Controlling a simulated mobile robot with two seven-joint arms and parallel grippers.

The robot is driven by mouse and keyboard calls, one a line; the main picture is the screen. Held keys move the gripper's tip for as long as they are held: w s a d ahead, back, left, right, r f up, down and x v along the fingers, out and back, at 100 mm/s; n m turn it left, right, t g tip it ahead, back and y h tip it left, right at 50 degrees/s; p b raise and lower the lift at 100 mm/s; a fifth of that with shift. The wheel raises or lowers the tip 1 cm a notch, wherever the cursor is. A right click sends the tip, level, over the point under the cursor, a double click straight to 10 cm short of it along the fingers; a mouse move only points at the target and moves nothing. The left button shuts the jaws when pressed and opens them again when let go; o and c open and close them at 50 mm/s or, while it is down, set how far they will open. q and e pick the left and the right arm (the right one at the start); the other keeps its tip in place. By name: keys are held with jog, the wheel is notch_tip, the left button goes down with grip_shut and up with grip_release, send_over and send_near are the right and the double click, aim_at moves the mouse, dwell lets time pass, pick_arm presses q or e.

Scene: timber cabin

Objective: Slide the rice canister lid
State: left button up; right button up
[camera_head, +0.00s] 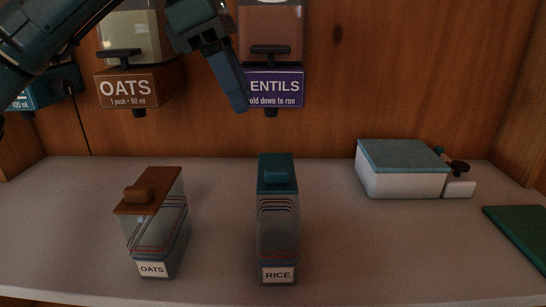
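The rice canister (277,232) stands upright on the counter near the middle front, a clear container with a white RICE label. Its teal lid (277,164) with a rounded knob (276,177) lies on top. My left gripper (238,100) hangs above and behind the canister, in front of the wall dispensers, apart from the lid. Its fingers show as one narrow blue shape, so I cannot see whether they are apart. My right gripper is not in view.
An oats canister (158,235) with a brown lid (152,188) stands to the left. Oats (138,87) and lentils (276,88) dispensers hang on the timber wall. A teal-lidded white box (400,184) and a green board (522,235) lie right. Counter between is clear.

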aim_at(276, 170)
pick_arm(q)
jog(key=b+x, duration=0.2)
jog(key=x, duration=0.9)
jog(key=shift+s+d+f, duration=0.15)
jog(key=shift+d+f, duration=0.1)
jog(key=shift+f, duration=0.1)
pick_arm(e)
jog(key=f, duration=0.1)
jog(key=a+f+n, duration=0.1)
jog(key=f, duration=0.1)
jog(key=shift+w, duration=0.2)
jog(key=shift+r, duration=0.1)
pick_arm(q)
grip_shut()
